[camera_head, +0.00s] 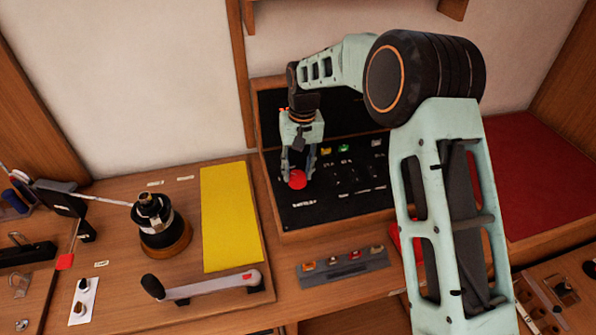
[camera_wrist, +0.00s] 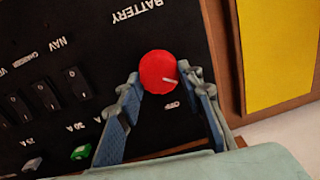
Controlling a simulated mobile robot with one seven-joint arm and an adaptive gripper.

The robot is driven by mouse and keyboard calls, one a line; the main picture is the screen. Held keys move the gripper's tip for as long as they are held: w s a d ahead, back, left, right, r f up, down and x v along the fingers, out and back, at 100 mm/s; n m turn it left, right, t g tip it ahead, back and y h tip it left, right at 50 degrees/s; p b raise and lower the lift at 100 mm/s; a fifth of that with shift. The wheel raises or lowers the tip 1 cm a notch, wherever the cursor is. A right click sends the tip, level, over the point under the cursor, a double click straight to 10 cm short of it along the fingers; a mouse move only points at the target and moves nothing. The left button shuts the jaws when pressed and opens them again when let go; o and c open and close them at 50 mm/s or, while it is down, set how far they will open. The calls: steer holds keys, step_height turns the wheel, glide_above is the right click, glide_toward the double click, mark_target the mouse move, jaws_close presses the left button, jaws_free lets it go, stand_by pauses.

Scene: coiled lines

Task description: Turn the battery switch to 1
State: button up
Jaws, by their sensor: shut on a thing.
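The battery switch is a round red knob (camera_head: 297,180) on the black panel, and it also shows in the wrist view (camera_wrist: 155,70). Its short white pointer mark lies toward the right edge in the wrist view. The word BATTERY is printed above the knob there, and a small label that looks like OFF is below right of it. No 1 is readable. My gripper (camera_head: 298,163) reaches down to the knob with one finger on each side. In the wrist view my gripper (camera_wrist: 162,85) is closed on the knob's sides, with the fingertips at its lower half.
The black panel (camera_head: 345,210) carries rocker switches (camera_wrist: 76,83) and a green button (camera_head: 344,148) near the knob. A yellow sheet (camera_head: 228,215), a winch (camera_head: 163,225) and a long handle (camera_head: 205,287) are to the left. A red cushion (camera_head: 545,175) is at right.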

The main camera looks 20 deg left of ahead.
mark_target(300, 173)
steer(key=shift+n, duration=0.6)
steer(key=o, duration=1.2)
steer(key=shift+c, duration=0.2)
steer(key=shift+r, duration=0.1)
step_height(300, 173, up, 12)
steer(key=shift+w+d, duration=0.2)
steer(key=shift+d, duration=0.05)
